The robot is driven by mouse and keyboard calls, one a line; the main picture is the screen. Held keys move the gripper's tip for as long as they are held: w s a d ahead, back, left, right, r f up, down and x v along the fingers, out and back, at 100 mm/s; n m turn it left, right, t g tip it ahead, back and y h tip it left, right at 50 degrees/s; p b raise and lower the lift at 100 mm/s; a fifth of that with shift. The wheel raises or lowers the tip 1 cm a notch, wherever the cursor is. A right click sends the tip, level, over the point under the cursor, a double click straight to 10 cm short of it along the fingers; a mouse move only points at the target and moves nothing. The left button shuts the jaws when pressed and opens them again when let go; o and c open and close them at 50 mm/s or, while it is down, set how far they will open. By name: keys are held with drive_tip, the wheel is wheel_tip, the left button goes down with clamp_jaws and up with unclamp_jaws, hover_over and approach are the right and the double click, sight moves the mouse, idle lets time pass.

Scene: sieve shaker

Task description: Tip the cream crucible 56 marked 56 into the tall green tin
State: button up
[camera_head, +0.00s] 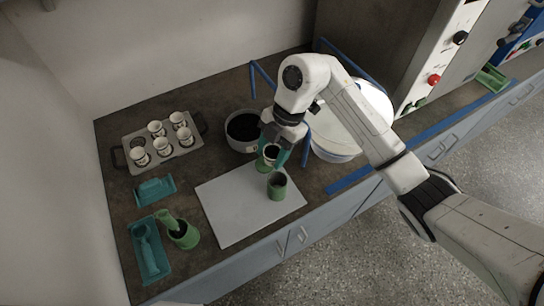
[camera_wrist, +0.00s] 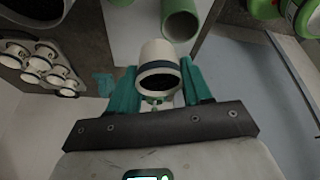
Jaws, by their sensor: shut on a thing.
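My gripper (camera_head: 272,153) is shut on a cream crucible (camera_wrist: 160,62), with one teal finger on each side of it. In the wrist view, the crucible's dark mouth faces the camera; I cannot read its mark or see what is inside. The crucible is held above the pale board, close to the back left of a green tin (camera_head: 277,188). That tin stands upright and open on the board. It also shows in the wrist view (camera_wrist: 180,22), just beyond the crucible and apart from it.
A tray (camera_head: 183,157) holds several cream cups at the back left. A dark-filled pot (camera_head: 232,143) stands behind the pale board (camera_head: 235,215). A second green vessel (camera_head: 190,240) and teal trays (camera_head: 154,190) are at the left. A large white round vessel (camera_head: 335,130) stands right.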

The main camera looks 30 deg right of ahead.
drive_tip(key=shift+f+t+b, duration=1.1)
drive_tip(key=shift+f+b, duration=0.25)
drive_tip(key=shift+b, duration=1.25)
drive_tip(key=shift+f+n+t+b, duration=0.15)
drive_tip(key=shift+n+t+b, duration=0.2)
drive_tip(key=shift+b, duration=0.45)
drive_tip(key=t+b, duration=0.4)
drive_tip(key=b, duration=0.4)
drive_tip(key=shift+s+n, duration=0.15)
drive_tip(key=shift+n, duration=0.2)
drive_tip(key=t+b, duration=0.1)
drive_tip(key=b, duration=0.2)
drive_tip(key=t+b, duration=0.2)
drive_tip(key=b, duration=0.1)
drive_tip(key=t+b, duration=0.1)
drive_tip(key=b, duration=0.3)
drive_tip(key=shift+s+f+n, duration=0.3)
drive_tip(key=shift+n, duration=0.1)
drive_tip(key=shift+f+t+b, duration=0.1)
drive_tip(key=shift+t+b, duration=0.35)
drive_tip(key=shift+b, duration=0.25)
